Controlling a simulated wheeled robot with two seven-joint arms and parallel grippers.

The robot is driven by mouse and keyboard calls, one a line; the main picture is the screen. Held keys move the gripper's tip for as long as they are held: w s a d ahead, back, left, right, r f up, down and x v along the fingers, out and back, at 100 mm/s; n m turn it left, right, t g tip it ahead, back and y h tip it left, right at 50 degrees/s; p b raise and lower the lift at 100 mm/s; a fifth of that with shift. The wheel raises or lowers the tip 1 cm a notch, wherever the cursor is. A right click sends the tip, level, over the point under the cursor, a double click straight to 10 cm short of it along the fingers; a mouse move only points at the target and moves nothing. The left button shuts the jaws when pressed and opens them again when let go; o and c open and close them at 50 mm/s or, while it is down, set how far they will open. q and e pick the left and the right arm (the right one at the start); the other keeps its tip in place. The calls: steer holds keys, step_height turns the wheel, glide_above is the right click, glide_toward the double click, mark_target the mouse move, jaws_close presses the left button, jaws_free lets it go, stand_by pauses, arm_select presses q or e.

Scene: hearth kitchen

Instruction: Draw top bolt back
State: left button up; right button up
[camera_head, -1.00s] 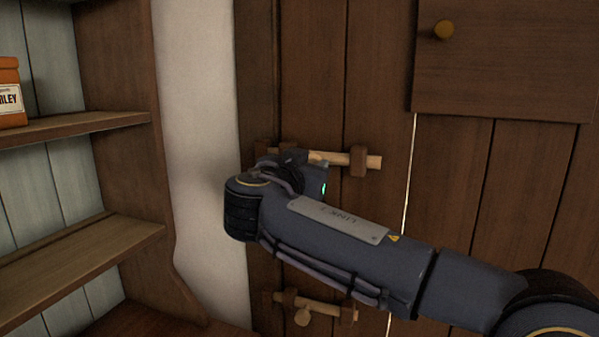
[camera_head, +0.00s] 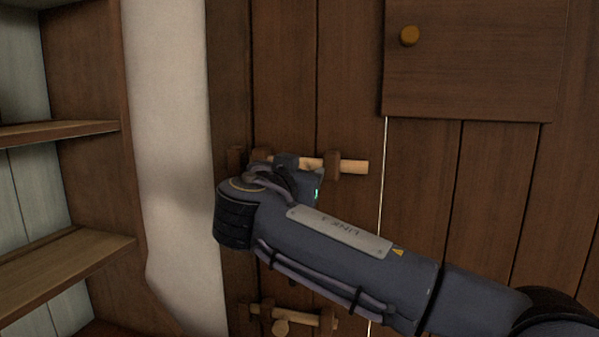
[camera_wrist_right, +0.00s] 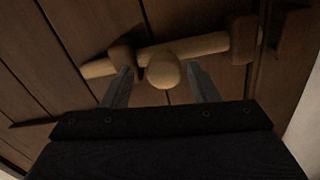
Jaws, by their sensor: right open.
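The top bolt (camera_head: 354,167) is a pale wooden bar lying across the dark plank door, its right end sticking out past a brown bracket (camera_head: 332,166). In the right wrist view the bolt (camera_wrist_right: 195,46) passes through two brackets, and its round knob (camera_wrist_right: 163,71) sticks out toward me. My right gripper (camera_wrist_right: 161,86) is open, with one finger on each side of the knob; contact is not clear. In the head view my wrist hides the knob and the bolt's middle. My left gripper is not in view.
A lower bolt with a knob (camera_head: 280,327) sits below my right forearm. Open shelves (camera_head: 60,131) and a pale wall (camera_head: 175,140) stand left of the door frame.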

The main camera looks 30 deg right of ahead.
steer(key=b+v, duration=0.2)
steer(key=v, duration=0.5)
steer(key=shift+s+a, duration=0.2)
steer(key=shift+a, duration=0.05)
